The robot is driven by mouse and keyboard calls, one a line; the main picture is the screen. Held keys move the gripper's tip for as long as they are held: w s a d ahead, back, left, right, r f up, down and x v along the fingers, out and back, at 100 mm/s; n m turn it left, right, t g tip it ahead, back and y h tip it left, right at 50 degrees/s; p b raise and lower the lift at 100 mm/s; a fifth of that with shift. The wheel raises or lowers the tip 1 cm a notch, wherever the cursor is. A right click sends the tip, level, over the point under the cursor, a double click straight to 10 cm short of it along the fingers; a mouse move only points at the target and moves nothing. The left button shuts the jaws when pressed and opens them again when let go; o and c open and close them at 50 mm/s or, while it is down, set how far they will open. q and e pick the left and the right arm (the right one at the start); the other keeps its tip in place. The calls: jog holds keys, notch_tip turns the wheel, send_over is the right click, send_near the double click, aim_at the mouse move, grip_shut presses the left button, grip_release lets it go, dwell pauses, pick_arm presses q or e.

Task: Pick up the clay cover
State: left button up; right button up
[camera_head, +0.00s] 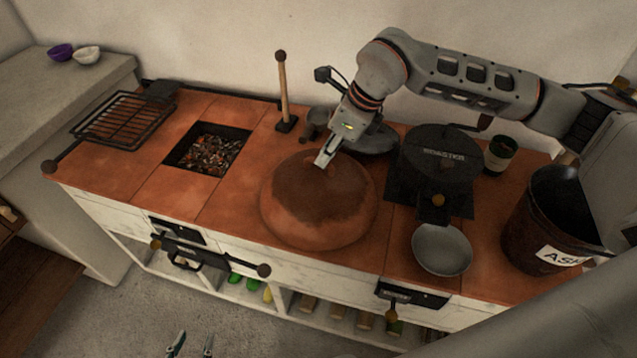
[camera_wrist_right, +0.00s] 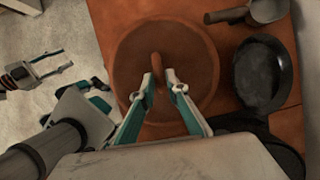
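The clay cover (camera_head: 318,218) is a round terracotta dome with a darker top, resting on the tiled counter. In the right wrist view the cover (camera_wrist_right: 130,60) shows from above, with a short upright-looking clay handle (camera_wrist_right: 157,68) at its middle. My right gripper (camera_head: 322,160) is over the top of the cover and hides part of the handle. In the wrist view the right gripper's (camera_wrist_right: 161,77) fingertips stand on both sides of the handle, with a gap still seen on the right side. My left gripper (camera_head: 191,342) is low over the floor in front of the counter, open and empty.
A fire pit with embers (camera_head: 208,150) and a wire grill rack (camera_head: 125,118) lie left of the cover. A dark pan (camera_wrist_right: 265,72) sits close behind the cover.

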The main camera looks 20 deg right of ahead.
aim_at(319, 180)
jog(key=x, duration=0.4)
jog(key=shift+a, duration=0.2)
jog(key=shift+r, duration=0.1)
grip_shut()
jog(key=shift+r, duration=0.1)
jog(key=shift+w+r, duration=0.1)
jog(key=shift+r, duration=0.05)
